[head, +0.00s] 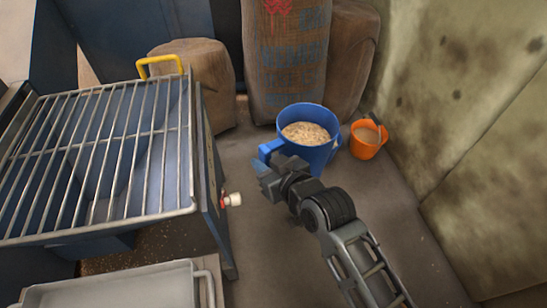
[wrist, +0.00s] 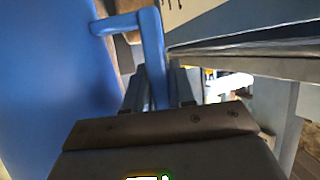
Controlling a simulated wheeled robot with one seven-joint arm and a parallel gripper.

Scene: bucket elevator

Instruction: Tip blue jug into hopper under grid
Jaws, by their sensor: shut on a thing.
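The blue jug (head: 318,157) stands upright on the floor, filled near the top with pale grain or flakes. Its handle sticks out on the left side. My gripper (head: 266,172) reaches it from the front and is shut on the handle. In the wrist view the blue handle (wrist: 152,62) runs down between the fingers of my gripper (wrist: 158,92), with the jug wall (wrist: 50,80) at the left. The hopper (head: 178,135) is at the left, covered by a closed metal grid (head: 95,160) with a yellow handle (head: 160,62) at its far edge.
An orange bucket (head: 366,140) with some contents stands right of the jug by the stained wall (head: 480,110). Full sacks (head: 287,60) stand behind. A red and white knob (head: 232,199) juts from the hopper's side. A metal tray (head: 120,290) is at the front left.

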